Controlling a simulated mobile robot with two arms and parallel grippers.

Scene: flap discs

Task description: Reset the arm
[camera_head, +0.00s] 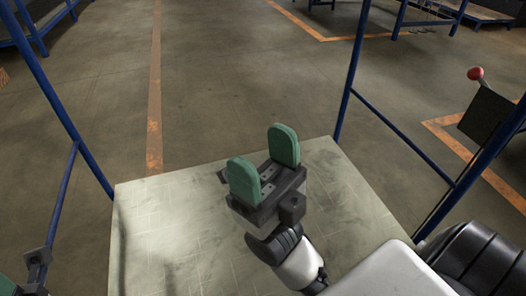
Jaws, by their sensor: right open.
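My right gripper (265,165) is in the middle of the head view, raised above the pale table. Its two green finger pads stand well apart, with nothing between them. My right arm comes in from the lower right, with a white and black link behind the gripper. No flap disc shows in this view.
The pale table top (165,240) looks bare around my right arm. Blue metal posts (352,70) stand at its far corners. A red knob (475,74) on a dark panel is at the right. Open floor (220,70) lies beyond.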

